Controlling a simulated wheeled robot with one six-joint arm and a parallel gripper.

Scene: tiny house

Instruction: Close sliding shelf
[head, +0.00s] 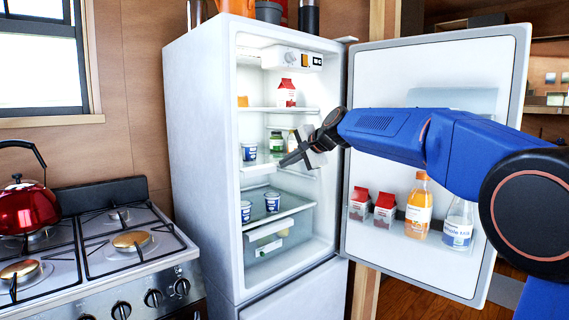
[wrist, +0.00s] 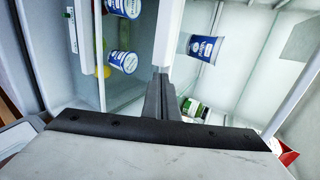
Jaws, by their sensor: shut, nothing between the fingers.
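The fridge (head: 200,150) stands with its door open to the right. Inside, a lower glass shelf (head: 285,212) carries two blue-and-white cups (head: 246,211) (head: 272,202). A middle shelf (head: 257,168) above it carries another such cup (head: 249,151) and a green-labelled jar (head: 276,142). In the wrist view my shut fingers (wrist: 160,82) point in among the shelves; contact cannot be told.
The open door (head: 435,75) holds cartons (head: 385,209), an orange juice bottle (head: 418,206) and a milk bottle (head: 458,224). My arm passes in front of the door. A stove (head: 110,250) with a red kettle (head: 25,208) stands to the left. A clear drawer (head: 282,240) sits below the lower shelf.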

